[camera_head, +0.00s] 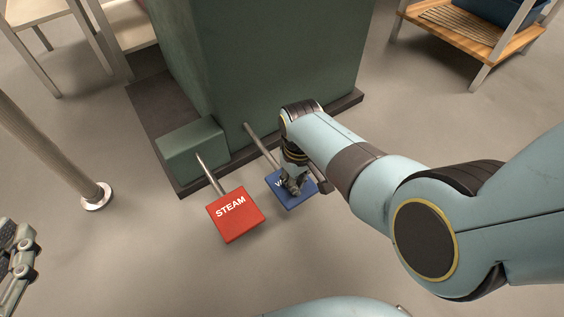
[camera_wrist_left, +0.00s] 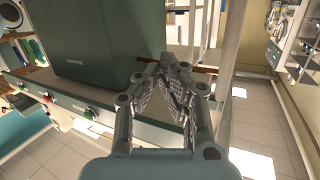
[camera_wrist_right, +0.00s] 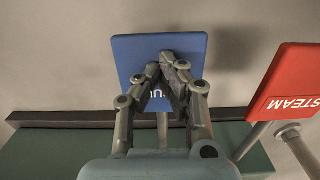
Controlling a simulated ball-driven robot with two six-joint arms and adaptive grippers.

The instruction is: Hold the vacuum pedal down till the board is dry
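The blue pedal (camera_head: 289,204), its white lettering partly covered, stands low over the floor on a metal bar from the green cabinet. My right gripper (camera_head: 293,188) points down over it, its fingertips at the pedal's face; I cannot tell how far it is pressed. In the right wrist view the fingers (camera_wrist_right: 168,62) meet at the tips in front of the blue pedal (camera_wrist_right: 132,52), with nothing between them. My left gripper (camera_head: 17,258) is at the left edge of the head view. Its fingers (camera_wrist_left: 163,62) are closed and empty in the left wrist view. I cannot make out the board.
The red STEAM pedal (camera_head: 237,224) sits just left of the blue one. The green cabinet (camera_head: 270,60) stands on a dark base. A metal post (camera_head: 50,150) is at left, a wooden rack (camera_head: 470,35) at upper right.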

